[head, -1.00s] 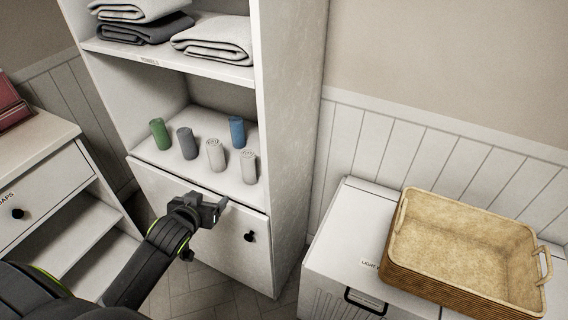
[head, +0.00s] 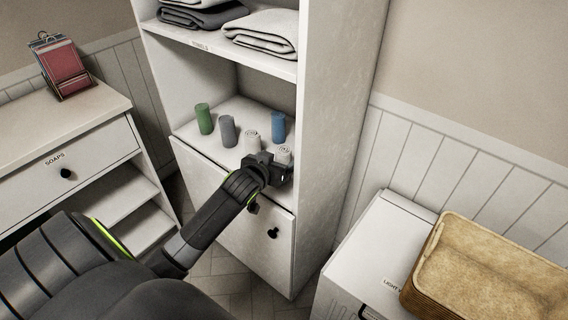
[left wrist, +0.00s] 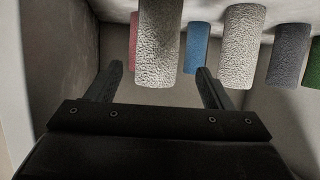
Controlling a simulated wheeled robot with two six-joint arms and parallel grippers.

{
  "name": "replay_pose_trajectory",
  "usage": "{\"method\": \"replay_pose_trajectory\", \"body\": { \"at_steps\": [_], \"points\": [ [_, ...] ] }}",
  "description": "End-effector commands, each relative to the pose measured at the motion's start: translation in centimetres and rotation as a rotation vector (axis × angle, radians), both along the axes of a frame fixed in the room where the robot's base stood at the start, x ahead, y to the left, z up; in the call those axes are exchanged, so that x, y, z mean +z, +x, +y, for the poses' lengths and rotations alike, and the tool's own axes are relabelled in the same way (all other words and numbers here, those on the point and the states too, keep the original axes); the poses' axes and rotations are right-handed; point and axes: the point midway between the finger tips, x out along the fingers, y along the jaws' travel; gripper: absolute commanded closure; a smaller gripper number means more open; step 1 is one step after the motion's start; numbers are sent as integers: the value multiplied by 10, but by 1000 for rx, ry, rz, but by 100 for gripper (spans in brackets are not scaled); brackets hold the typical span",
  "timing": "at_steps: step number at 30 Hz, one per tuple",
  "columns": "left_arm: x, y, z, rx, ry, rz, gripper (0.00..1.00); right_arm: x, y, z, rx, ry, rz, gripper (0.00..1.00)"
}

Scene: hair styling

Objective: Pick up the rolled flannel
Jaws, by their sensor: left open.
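Several rolled flannels stand upright on the cabinet's lower shelf: a green roll (head: 204,118), a grey roll (head: 227,131), a white roll (head: 252,140), a blue roll (head: 278,127) and a nearer white roll (head: 284,152). My left gripper (head: 281,170) is open and empty at the shelf's front edge, partly covering the nearer white roll. In the left wrist view, which looks upside down, that white roll (left wrist: 160,40) lines up between the open fingers (left wrist: 157,80); whether it is within them I cannot tell. A pink roll (left wrist: 133,40) also shows there. My right gripper is out of view.
Folded towels (head: 262,32) lie on the shelf above. The cabinet's side wall (head: 335,130) stands close right of the gripper. A drawer front (head: 222,200) is below. A wicker basket (head: 490,265) sits on a white unit at right; a soaps drawer (head: 70,165) is at left.

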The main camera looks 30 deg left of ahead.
Motion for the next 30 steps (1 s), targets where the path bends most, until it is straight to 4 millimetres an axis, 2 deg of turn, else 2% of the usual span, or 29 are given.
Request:
{"method": "replay_pose_trajectory", "body": {
  "at_steps": [8,19,30],
  "points": [
    [-6,15,2,0,-1,-1,26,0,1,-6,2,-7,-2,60],
    [-24,53,5,0,-1,0,26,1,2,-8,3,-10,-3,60],
    [-26,58,6,-1,0,0,26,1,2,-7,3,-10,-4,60]
  ]
}}
